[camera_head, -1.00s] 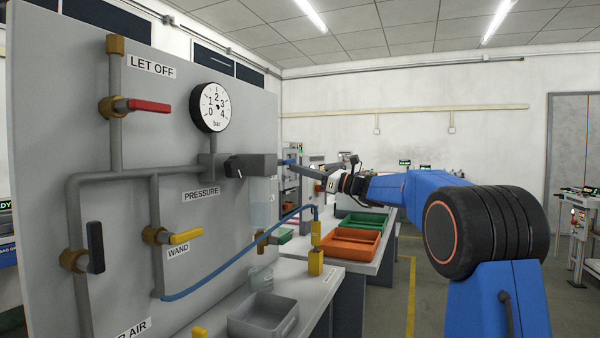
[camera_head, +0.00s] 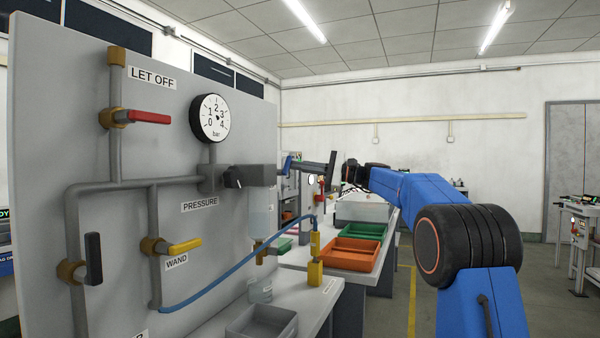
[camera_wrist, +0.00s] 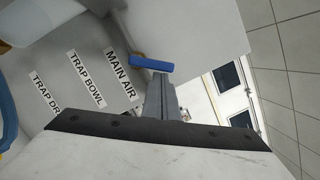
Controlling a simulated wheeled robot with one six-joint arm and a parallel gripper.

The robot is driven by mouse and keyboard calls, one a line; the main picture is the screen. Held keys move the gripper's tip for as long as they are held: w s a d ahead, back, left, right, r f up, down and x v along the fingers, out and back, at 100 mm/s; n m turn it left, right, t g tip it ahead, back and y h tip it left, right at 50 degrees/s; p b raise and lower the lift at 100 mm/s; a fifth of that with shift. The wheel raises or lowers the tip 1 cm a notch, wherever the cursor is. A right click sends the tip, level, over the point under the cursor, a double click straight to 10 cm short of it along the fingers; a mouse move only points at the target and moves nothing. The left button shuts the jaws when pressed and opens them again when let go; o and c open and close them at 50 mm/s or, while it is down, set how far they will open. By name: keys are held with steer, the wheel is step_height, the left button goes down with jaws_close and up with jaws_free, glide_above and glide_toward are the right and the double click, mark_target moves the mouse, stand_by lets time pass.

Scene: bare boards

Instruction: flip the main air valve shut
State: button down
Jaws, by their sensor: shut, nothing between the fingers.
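The main air valve's blue lever (camera_wrist: 152,63) lies across the wrist view beside the MAIN AIR label (camera_wrist: 121,75). In the head view a small blue piece, apparently this lever (camera_head: 287,164), shows just past the right end of the grey pressure block. My gripper (camera_wrist: 160,80) is shut and empty. Its grey fingers point at the lever, with their tips close by it; I cannot tell whether they touch. In the head view my gripper (camera_head: 299,162) reaches leftward from its dark upright plate. The valve's body is mostly hidden.
The panel carries a pressure gauge (camera_head: 210,118), a red LET OFF lever (camera_head: 150,117), a yellow WAND lever (camera_head: 185,246) and a black lever (camera_head: 93,259). A blue hose (camera_head: 235,272) loops below. Orange (camera_head: 348,252) and green (camera_head: 365,231) trays stand behind.

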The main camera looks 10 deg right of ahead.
mark_target(290, 158)
steer(key=n, duration=0.2)
steer(key=s+r+n, duration=0.1)
steer(key=n, duration=0.1)
steer(key=a+r+n+g+h, duration=0.1)
steer(key=n, duration=0.1)
steer(key=shift+s, duration=0.15)
steer(key=shift+s+a+r, duration=0.1)
steer(key=shift+s+r, duration=0.1)
stand_by(0.5)
